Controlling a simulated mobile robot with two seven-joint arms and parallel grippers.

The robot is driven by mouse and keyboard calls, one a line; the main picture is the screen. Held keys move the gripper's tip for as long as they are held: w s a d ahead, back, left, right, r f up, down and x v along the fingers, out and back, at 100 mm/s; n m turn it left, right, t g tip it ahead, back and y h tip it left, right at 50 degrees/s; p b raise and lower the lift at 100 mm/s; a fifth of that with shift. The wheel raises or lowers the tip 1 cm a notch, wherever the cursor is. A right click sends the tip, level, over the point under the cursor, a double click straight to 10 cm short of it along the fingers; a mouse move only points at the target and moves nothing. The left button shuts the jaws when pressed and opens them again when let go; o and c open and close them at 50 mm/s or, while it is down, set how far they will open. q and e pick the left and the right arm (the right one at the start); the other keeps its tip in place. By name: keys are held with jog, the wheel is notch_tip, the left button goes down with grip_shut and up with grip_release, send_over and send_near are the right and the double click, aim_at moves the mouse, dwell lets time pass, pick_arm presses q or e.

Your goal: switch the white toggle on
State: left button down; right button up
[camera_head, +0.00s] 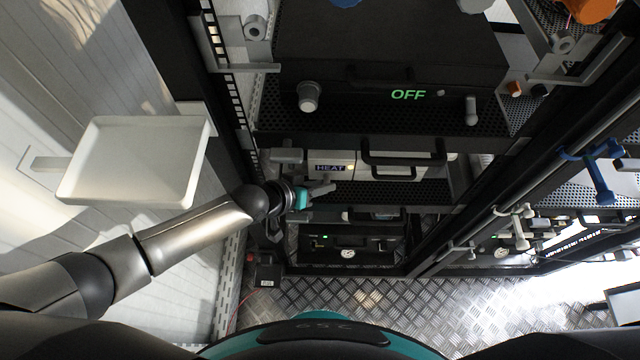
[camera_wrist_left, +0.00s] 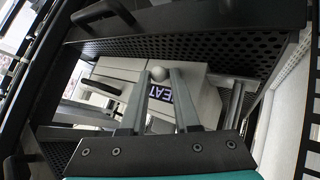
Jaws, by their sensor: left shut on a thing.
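The white toggle (camera_wrist_left: 158,73) shows in the left wrist view as a small round white tip beside the HEAT label (camera_wrist_left: 158,98) on a white-fronted box. My left gripper (camera_wrist_left: 162,78) has its two grey fingers on either side of this tip and appears shut on it. In the head view my left gripper (camera_head: 328,189) is just below the HEAT box (camera_head: 330,167); the toggle is too small there to make out its position. My right gripper is not in view.
A white knob (camera_head: 308,98) and a pale lever (camera_head: 471,111) stand on the unit above. A black handle (camera_head: 405,160) sticks out right of the HEAT label. Perforated shelves and rack posts surround the gripper. An empty white tray (camera_head: 135,160) is at left.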

pick_arm(q)
jog(key=shift+d, duration=0.1)
jog(key=c, duration=0.9)
grip_release()
jog(key=shift+p+v, duration=3.25)
jog(key=shift+v, duration=0.5)
jog(key=shift+s+d+f, duration=0.1)
